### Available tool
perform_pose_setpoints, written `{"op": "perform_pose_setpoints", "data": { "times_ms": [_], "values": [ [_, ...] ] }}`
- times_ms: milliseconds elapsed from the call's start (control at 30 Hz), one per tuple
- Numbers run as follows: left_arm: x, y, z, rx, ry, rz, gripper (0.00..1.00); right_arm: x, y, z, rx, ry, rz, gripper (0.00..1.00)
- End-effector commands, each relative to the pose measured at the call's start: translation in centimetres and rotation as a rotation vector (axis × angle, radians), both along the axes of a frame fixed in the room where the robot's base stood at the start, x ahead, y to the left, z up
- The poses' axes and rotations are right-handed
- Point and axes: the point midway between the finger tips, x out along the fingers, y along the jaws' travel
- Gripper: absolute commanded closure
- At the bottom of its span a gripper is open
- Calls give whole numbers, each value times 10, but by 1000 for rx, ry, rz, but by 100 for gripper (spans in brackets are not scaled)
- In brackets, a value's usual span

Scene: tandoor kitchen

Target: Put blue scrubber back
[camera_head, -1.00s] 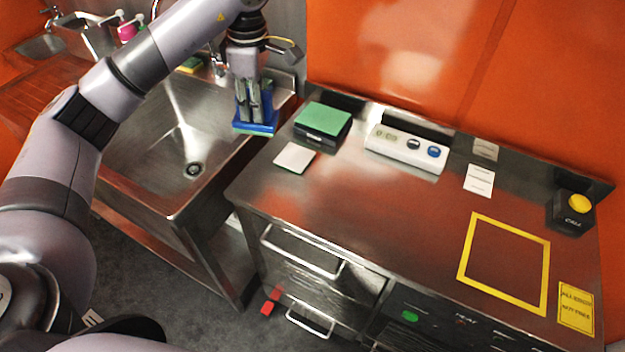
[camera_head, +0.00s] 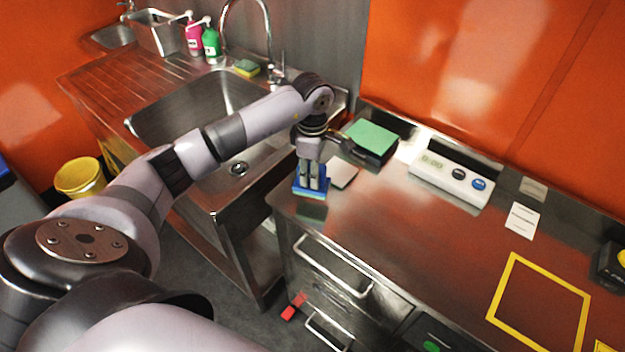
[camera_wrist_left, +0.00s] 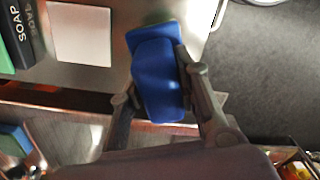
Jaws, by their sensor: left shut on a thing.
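The blue scrubber (camera_head: 311,186) is a flat blue pad with a raised blue part. My left gripper (camera_head: 313,178) is shut on it and points down at the counter's left corner, beside the sink; I cannot tell whether the pad touches the steel. In the left wrist view the scrubber (camera_wrist_left: 158,75) sits between the two fingers (camera_wrist_left: 160,95). A pale square (camera_head: 342,172) lies on the counter just right of it and also shows in the wrist view (camera_wrist_left: 82,33). My right gripper is not in view.
A dark box with a green top (camera_head: 371,139), marked SOAP in the wrist view, stands behind the pale square. A white timer unit (camera_head: 450,180) is farther right. The sink (camera_head: 175,115) is left, with a yellow-green sponge (camera_head: 246,68) behind it.

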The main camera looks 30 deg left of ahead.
Motion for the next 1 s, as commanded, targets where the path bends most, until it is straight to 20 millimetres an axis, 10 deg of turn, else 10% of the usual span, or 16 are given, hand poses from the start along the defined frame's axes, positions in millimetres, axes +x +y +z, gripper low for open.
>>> {"op": "perform_pose_setpoints", "data": {
  "times_ms": [733, 767, 1000],
  "values": [
    [0, 0, -49, 1, -2, 0, 97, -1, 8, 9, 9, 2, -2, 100],
    [0, 0, -48, 2, -2, 0, 69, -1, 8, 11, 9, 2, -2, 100],
    [0, 0, -48, 2, -2, 0, 53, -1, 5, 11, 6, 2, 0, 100]
  ]
}}
